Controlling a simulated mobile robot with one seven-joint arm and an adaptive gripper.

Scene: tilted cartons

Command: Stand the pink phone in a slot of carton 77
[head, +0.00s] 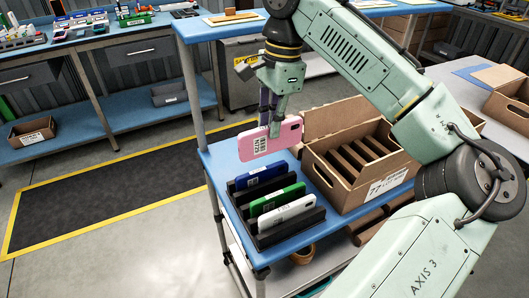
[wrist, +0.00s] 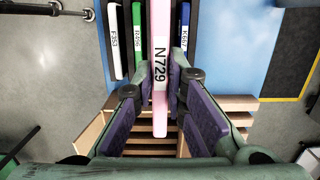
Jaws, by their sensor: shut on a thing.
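The pink phone (head: 270,140), labelled N729, is held on its long edge in my gripper (head: 270,115), above the blue table. My gripper is shut on it, with the purple finger pads on either side of the phone in the wrist view (wrist: 188,118). Carton 77 (head: 377,190) is a brown open box to the right of the phone, with several slots between slanted dividers (head: 358,155). In the wrist view, the carton's dividers (wrist: 150,142) show below and behind the fingers. The slots I can see in the head view look empty.
A black rack (head: 290,222) left of the carton holds a blue phone (head: 262,175), a green phone (head: 275,198) and a white phone (head: 287,212). The carton's raised flap (head: 340,117) stands behind it. Another carton (head: 510,100) is at the far right.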

